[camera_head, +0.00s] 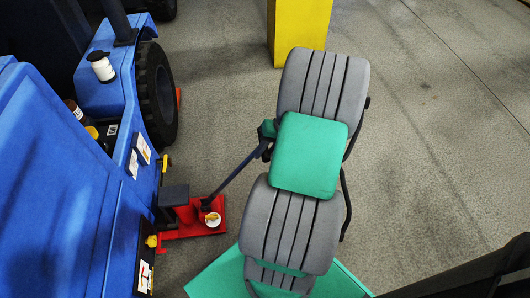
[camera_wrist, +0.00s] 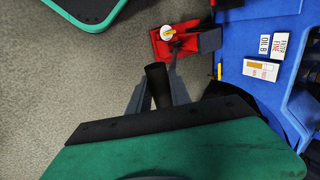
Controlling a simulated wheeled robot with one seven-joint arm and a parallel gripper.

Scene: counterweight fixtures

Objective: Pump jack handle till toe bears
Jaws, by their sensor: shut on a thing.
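The red jack (camera_head: 190,222) sits on the floor beside the blue vehicle (camera_head: 85,215). Its dark toe block (camera_head: 173,195) is close to the vehicle's side; I cannot tell whether they touch. The dark jack handle (camera_head: 236,178) slants up and right from the jack. My gripper (camera_head: 267,140) is at the handle's upper end, partly hidden behind my green arm link. In the wrist view my gripper (camera_wrist: 157,98) is shut on the handle's black grip (camera_wrist: 157,78), a finger on either side. The red jack (camera_wrist: 163,46) lies beyond it.
A white disc with a yellow mark (camera_wrist: 168,33) is on the jack. The vehicle has a black tyre (camera_head: 157,95), a white-labelled jar (camera_head: 102,67) on its body and several labels. A yellow post (camera_head: 300,28) stands behind. Concrete floor at right is clear.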

